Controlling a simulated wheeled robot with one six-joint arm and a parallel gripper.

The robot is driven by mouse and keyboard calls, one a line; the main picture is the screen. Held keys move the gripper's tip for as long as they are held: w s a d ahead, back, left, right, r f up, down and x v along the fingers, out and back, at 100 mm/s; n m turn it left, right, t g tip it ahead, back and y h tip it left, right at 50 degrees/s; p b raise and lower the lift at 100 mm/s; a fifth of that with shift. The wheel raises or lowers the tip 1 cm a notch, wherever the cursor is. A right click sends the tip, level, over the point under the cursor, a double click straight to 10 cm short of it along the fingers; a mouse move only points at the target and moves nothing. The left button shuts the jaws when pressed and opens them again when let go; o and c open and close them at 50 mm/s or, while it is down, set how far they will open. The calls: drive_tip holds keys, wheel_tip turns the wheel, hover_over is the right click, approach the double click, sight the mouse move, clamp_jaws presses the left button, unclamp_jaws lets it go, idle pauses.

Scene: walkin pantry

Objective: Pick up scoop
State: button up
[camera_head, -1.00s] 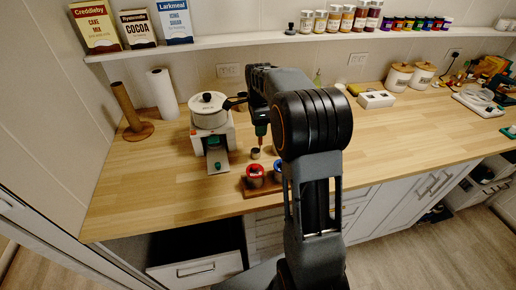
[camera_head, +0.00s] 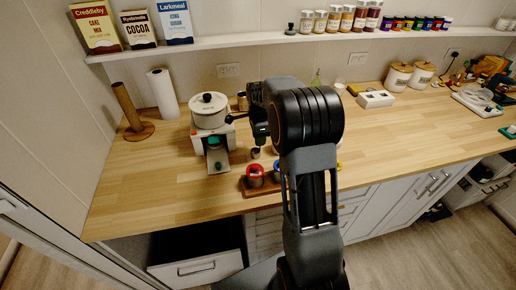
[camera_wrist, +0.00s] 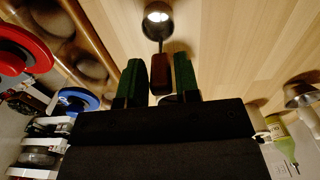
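The scoop has a small metal bowl (camera_wrist: 157,14) and a short brown handle (camera_wrist: 161,75), seen at the top middle of the wrist view. In the head view its bowl (camera_head: 255,153) stands on the wooden counter, and the handle is hidden by my gripper. My gripper (camera_wrist: 160,76) has two green fingers, one on each side of the brown handle. They look open, with a thin gap on the left of the handle. In the head view my gripper (camera_head: 261,138) is just above the scoop, and its fingertips are hard to make out.
A wooden rack (camera_head: 259,190) holds cups with a red ring (camera_head: 255,170) and a blue ring close in front. A white appliance (camera_head: 213,137) with a lidded pot (camera_head: 209,109) stands left. The counter (camera_head: 400,140) to the right is largely clear.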

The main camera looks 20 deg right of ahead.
clamp_jaws()
drive_tip(key=shift+r, duration=0.15)
